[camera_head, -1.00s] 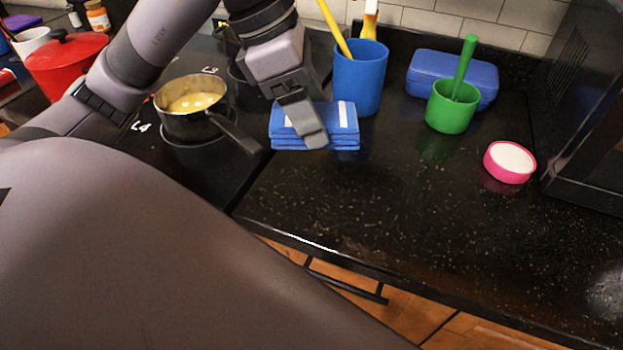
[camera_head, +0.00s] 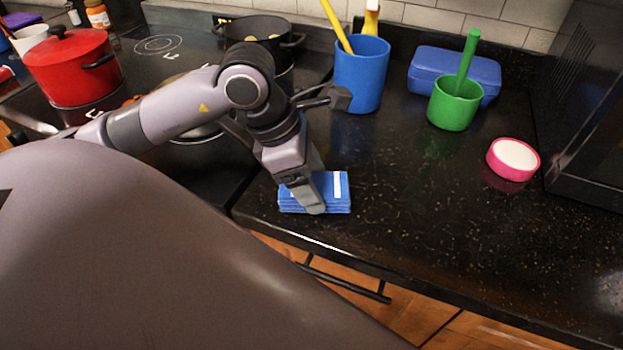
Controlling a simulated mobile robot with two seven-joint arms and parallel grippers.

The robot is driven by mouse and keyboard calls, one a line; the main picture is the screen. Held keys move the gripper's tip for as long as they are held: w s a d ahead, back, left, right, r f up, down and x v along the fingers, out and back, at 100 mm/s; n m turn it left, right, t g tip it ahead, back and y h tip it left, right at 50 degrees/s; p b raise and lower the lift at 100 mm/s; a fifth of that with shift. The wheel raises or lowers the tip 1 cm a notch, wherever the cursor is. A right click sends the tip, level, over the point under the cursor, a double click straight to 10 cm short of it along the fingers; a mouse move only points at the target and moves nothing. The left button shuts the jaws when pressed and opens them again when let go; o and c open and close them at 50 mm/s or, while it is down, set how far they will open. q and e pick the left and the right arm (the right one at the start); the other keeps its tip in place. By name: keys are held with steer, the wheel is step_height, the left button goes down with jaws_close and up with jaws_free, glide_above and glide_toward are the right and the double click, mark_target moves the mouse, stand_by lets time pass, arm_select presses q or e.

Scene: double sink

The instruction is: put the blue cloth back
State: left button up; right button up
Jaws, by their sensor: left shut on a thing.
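The blue cloth (camera_head: 328,193) is folded into a flat stack with a white stripe. It is at the left front part of the black counter, near the front edge. My left gripper (camera_head: 309,200) reaches it from above and is shut on the cloth, covering its left part. I cannot tell whether the cloth touches the counter or is held slightly above it. My right gripper is not in view.
A blue cup (camera_head: 361,75) with tools, a green mortar (camera_head: 454,104), a blue box (camera_head: 425,68) and a pink-rimmed round dish (camera_head: 513,159) stand on the counter (camera_head: 430,200). A red pot (camera_head: 72,68) and black pot (camera_head: 262,32) are on the stove. The counter's right front is clear.

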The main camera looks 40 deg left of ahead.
arm_select(q)
steer(key=shift+f, duration=0.25)
steer(key=shift+f, duration=0.15)
steer(key=o, duration=0.9)
steer(key=shift+o, duration=0.2)
